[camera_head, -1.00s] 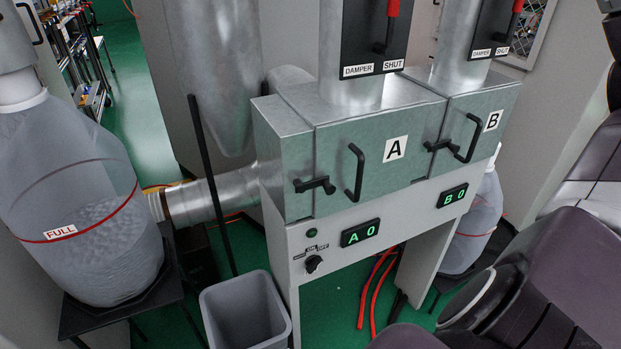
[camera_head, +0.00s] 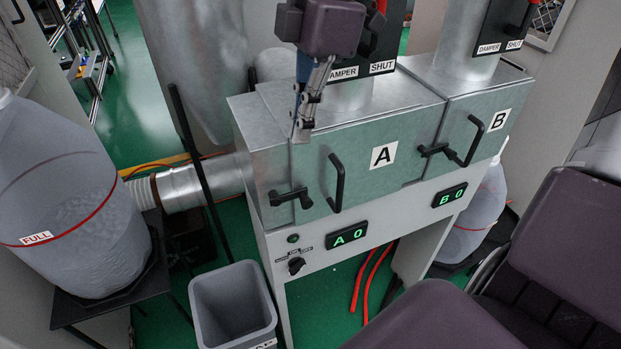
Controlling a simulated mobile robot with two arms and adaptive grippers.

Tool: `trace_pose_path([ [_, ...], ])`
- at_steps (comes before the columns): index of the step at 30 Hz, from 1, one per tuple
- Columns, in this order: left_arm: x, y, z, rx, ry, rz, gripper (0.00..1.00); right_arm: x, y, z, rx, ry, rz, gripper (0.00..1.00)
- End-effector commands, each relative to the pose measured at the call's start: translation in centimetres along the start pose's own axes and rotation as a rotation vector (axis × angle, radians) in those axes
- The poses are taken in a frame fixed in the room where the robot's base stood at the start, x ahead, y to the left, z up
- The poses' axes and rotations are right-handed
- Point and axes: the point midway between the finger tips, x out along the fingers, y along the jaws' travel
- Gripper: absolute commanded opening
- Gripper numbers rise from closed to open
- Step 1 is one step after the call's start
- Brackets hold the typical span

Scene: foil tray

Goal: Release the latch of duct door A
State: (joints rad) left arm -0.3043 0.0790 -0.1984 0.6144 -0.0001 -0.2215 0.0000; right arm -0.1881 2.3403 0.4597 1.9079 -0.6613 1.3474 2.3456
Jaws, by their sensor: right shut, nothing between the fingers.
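Duct door A (camera_head: 375,185) is a grey metal panel marked with a white A label (camera_head: 384,155). Its black latch (camera_head: 291,197) lies roughly level across the door's left edge, and the door looks closed. A black upright pull handle (camera_head: 336,184) is on the door, right of the latch. My right gripper (camera_head: 301,138) reaches in from the top, fingers pointing down, shut and empty. Its tips show above the latch, over the door's upper left corner, apart from the latch. My left gripper is out of view.
Door B (camera_head: 476,128), with its own latch, adjoins on the right. Damper plates (camera_head: 492,32) stand above. The control panel below shows an A 0 display (camera_head: 347,236) and a knob (camera_head: 296,266). A grey bin (camera_head: 233,305), a black pole and a FULL bag (camera_head: 70,200) stand left.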

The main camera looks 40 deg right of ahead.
Motion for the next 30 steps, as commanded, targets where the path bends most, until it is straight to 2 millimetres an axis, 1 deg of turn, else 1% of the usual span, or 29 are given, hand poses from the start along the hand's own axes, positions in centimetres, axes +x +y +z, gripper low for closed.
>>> trace_pose_path([
  [3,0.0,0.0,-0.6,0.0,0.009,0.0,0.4,0.0,0.0,0.0,0.0,0.001,0.0,0.0],
  [8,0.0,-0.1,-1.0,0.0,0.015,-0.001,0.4,0.1,0.0,0.0,-0.001,0.002,0.001,0.0],
  [11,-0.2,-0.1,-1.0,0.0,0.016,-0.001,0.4,0.6,0.0,0.0,0.0,0.002,-0.002,0.0],
  [14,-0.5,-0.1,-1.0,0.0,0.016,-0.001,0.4,1.8,0.0,0.0,-0.001,0.002,-0.003,0.0],
  [24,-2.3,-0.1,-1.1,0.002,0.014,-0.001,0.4,8.6,-0.1,-0.1,-0.001,0.002,-0.005,0.0],
  [27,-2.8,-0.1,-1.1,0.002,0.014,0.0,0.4,10.2,-0.1,0.0,-0.001,0.005,-0.004,0.0],
  [30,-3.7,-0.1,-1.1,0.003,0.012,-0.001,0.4,11.0,-0.1,1.2,0.002,0.007,-0.003,0.0],
])
